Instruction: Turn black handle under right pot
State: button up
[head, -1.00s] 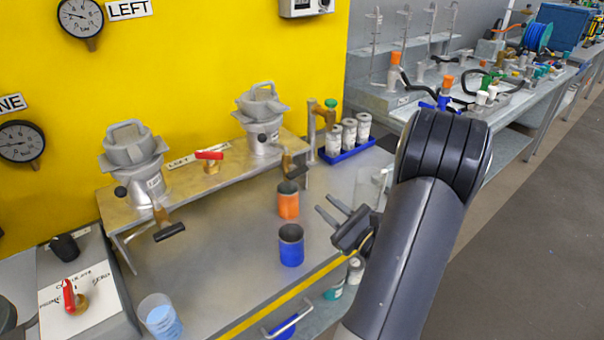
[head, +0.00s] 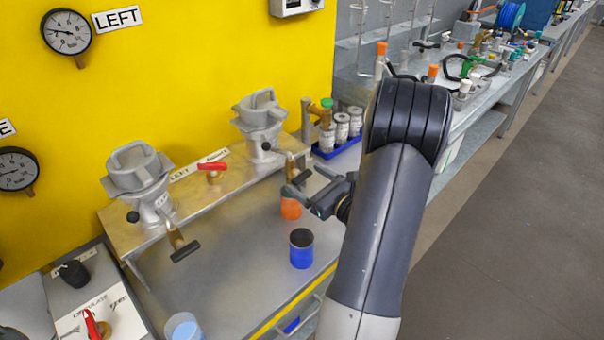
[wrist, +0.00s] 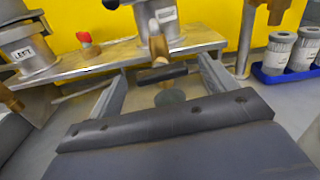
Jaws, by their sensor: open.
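The right pot (head: 260,125) is a grey metal funnel-shaped vessel on the raised shelf by the yellow wall. A brass valve (wrist: 158,47) comes out under it and carries a black bar handle (wrist: 162,75), which lies roughly level across the wrist view. My gripper (head: 304,181) is open in front of this valve. In the wrist view its two fingers (wrist: 163,68) stand left and right of the black handle, with a gap on each side. In the head view my gripper partly hides the handle. The left pot (head: 142,182) has its own black handle (head: 185,251).
An orange cup (head: 290,209) sits below my gripper, and a blue cup (head: 301,252) stands nearer. A red-handled valve (head: 212,168) is between the pots. A blue rack (wrist: 277,77) of bottles stands right of the right pot. The shelf edge (wrist: 90,72) is close behind the handle.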

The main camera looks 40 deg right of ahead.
jog(key=shift+w+a, duration=0.2)
jog(key=shift+w, duration=1.1)
jog(key=c, duration=1)
jog(key=shift+m, duration=0.6)
jog(key=o, duration=1)
jog(key=shift+s, duration=0.1)
jog(key=s+d+b, duration=0.1)
jog(key=s, duration=0.9)
jog(key=shift+s+d, duration=0.3)
